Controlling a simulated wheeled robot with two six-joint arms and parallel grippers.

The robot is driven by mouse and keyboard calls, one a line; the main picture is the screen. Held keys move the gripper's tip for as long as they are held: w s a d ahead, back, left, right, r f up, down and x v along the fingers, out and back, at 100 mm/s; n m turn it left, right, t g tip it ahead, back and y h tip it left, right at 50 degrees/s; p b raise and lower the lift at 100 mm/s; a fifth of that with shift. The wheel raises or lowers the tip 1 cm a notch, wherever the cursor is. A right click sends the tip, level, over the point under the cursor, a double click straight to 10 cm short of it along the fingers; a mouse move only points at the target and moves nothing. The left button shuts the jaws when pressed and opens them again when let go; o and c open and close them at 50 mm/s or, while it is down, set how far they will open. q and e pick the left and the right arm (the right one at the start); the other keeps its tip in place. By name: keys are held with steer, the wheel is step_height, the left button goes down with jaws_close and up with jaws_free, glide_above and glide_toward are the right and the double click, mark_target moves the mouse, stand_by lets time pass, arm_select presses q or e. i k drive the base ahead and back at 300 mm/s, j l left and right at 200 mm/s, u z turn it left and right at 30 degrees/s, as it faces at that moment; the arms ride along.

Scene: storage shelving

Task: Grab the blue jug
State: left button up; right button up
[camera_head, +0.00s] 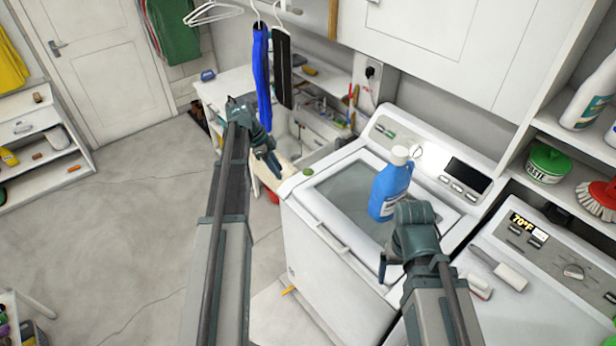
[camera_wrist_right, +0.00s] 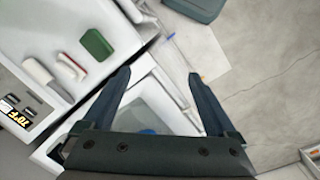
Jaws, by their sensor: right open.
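The blue jug (camera_head: 388,188) with a white cap stands upright on the lid of the white top-loading washer (camera_head: 327,237), near its control panel. My right gripper (camera_head: 384,266) is in front of the jug, close to it in the head view, and partly hides the jug's lower right side. In the right wrist view my right gripper (camera_wrist_right: 160,75) is open with nothing between its fingertips. A small blue patch shows at the bottom of that view, behind the gripper body. My left gripper (camera_head: 270,165) hangs left of the washer, apart from the jug; its jaw opening is unclear.
Shelves at right hold a green tin (camera_head: 547,163) and a white bottle (camera_head: 592,92). Hangers with a blue garment (camera_head: 262,75) hang at the back.

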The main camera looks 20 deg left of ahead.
mark_target(390, 187)
steer(key=i+j+z, duration=0.2)
steer(key=j+z, duration=0.25)
steer(key=i+j+z, duration=0.15)
steer(key=j+z, duration=1.25)
steer(key=j, duration=0.15)
steer(key=k, duration=0.05)
